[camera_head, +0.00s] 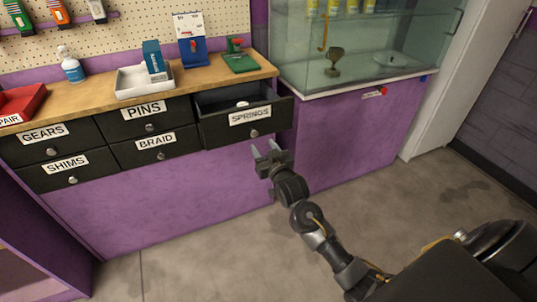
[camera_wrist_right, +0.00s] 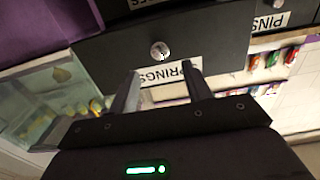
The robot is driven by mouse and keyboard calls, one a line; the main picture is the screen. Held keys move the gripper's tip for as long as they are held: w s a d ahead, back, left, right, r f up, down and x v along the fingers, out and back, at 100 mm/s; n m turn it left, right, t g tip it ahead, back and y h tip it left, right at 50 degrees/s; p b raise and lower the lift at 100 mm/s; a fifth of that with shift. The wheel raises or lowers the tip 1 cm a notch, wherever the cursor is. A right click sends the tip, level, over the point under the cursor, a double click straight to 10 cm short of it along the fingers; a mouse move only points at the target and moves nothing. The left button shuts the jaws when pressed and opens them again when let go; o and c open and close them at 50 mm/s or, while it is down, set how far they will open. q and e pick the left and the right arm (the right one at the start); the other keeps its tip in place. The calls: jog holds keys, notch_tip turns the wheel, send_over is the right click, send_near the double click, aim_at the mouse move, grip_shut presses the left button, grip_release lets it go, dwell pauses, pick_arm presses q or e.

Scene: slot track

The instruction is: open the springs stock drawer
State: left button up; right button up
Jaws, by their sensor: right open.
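The springs drawer (camera_head: 246,120) is a dark drawer with a white SPRINGS label and a round metal knob (camera_head: 254,133). It stands pulled out part way from the bench, and a small white item (camera_head: 242,104) shows inside. My right gripper (camera_head: 268,150) is open and empty, just below and in front of the drawer, apart from the knob in the head view. In the right wrist view, the open fingers (camera_wrist_right: 163,95) point at the drawer front, with the knob (camera_wrist_right: 160,50) beyond their tips. My left gripper is not in view.
Drawers labelled PINS (camera_head: 150,119), BRAID (camera_head: 156,150), GEARS (camera_head: 45,143) and SHIMS (camera_head: 66,172) are shut. A white tray (camera_head: 131,92) and a green item (camera_head: 241,62) sit on the wooden worktop. A glass case (camera_head: 300,65) stands at right. The floor in front is clear.

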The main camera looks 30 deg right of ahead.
jog(key=s, duration=0.4)
jog(key=shift+s+a, duration=0.1)
jog(key=shift+a, duration=0.05)
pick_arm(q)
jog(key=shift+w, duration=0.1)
